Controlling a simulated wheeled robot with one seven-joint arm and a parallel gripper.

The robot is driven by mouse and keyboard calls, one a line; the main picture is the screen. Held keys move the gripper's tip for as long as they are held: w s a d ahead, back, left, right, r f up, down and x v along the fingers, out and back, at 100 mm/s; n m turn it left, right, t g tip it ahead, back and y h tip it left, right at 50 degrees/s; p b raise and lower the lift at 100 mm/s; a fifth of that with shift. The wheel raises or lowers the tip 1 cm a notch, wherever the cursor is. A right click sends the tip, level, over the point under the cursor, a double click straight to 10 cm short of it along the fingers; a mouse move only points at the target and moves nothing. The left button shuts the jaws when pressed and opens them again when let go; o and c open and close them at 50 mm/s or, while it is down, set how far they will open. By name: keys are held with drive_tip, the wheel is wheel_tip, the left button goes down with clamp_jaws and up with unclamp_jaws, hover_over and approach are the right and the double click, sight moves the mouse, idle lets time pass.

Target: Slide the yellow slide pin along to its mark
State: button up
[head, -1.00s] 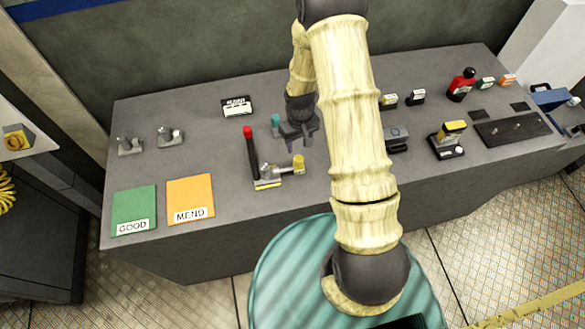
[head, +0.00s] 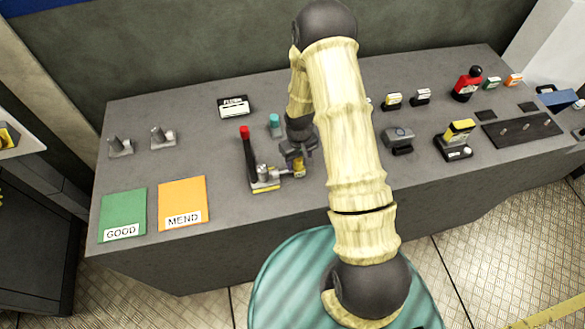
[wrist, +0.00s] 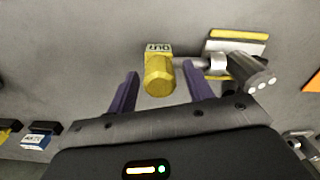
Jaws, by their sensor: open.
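The yellow slide pin (wrist: 158,78) is a faceted yellow knob on a grey rod, beside a small plate lettered "OUT" (wrist: 158,49). In the wrist view it stands between the two purple fingers of my gripper (wrist: 161,88), with a gap on each side. The fingers are open. The rod runs right into a grey fitting (wrist: 217,64) on a yellow-edged base (wrist: 240,38). In the head view my gripper (head: 297,168) covers much of the pin; a bit of yellow (head: 299,167) shows there. The fixture base (head: 264,186) carries an upright red-tipped dark lever (head: 247,150).
A teal-topped peg (head: 274,125) stands close behind my gripper. The green GOOD mat (head: 122,210) and orange MEND mat (head: 182,198) lie to the left. A grey block (head: 398,138) and yellow-topped device (head: 456,138) are to the right. Bench top between is bare.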

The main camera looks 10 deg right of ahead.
drive_tip(key=c, duration=1)
drive_tip(key=shift+d, duration=1.45)
drive_tip(key=o, duration=1.1)
drive_tip(key=shift+d, duration=0.15)
drive_tip(key=shift+r, duration=0.15)
drive_tip(key=shift+r+p, duration=2.45)
drive_tip(key=shift+r, duration=0.95)
